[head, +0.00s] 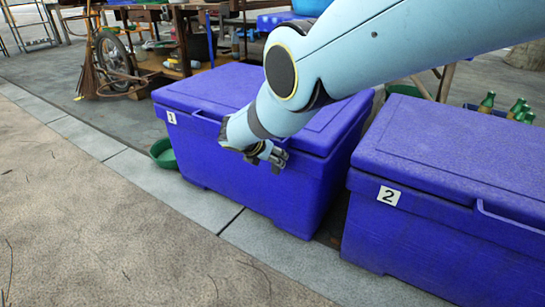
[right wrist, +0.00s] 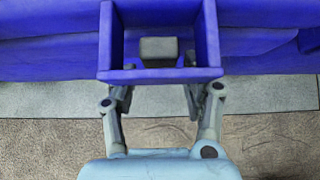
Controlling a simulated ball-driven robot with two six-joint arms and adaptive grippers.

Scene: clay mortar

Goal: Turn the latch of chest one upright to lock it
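Chest one (head: 290,190) is a blue lidded chest with a white "1" label (head: 171,117), and its lid is down. My right gripper (head: 268,156) is at the middle of its front, just under the lid. In the right wrist view the fingers (right wrist: 158,88) are spread apart and reach behind the lower bar of a blue handle frame (right wrist: 160,75). A grey block (right wrist: 158,48), which looks like the latch, shows inside that frame between the fingers. Whether the fingers touch it, and how it is turned, I cannot tell. My arm hides the latch in the head view. My left gripper is out of view.
A second blue chest (head: 430,240) with a "2" label (head: 388,196) stands close on the right. A green bowl (head: 163,152) sits at the left end of chest one. Green bottles (head: 487,102) stand behind. The paving in front is clear.

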